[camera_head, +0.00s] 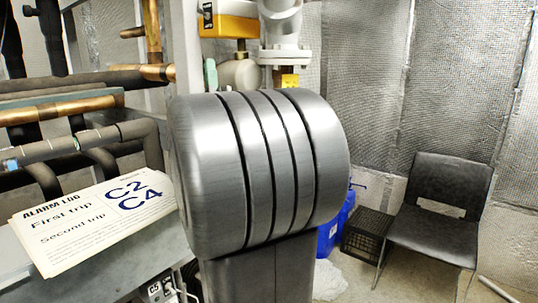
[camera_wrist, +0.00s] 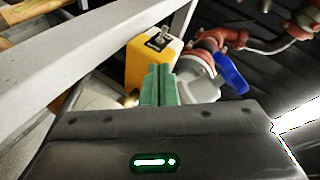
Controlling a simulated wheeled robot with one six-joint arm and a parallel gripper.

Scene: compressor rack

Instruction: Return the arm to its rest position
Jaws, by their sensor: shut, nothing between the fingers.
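My gripper (camera_wrist: 160,78) shows in the wrist view as two green fingers pressed together, with nothing between them. Its dark housing fills the bottom of that view. In the head view, my arm's large grey joint (camera_head: 262,170) fills the middle and hides most of what lies behind it. The fingers stand in front of a yellow box-shaped actuator (camera_wrist: 151,60) and a pale grey valve body (camera_wrist: 197,80) in the wrist view. I cannot tell how far the fingers are from them.
Copper and dark pipes (camera_head: 60,108) run along the left. Alarm log papers (camera_head: 95,215) lie on a grey ledge. The yellow actuator (camera_head: 228,22) is also behind my arm. A blue container (camera_head: 330,238), a black crate (camera_head: 366,235) and a chair (camera_head: 438,215) stand on the right.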

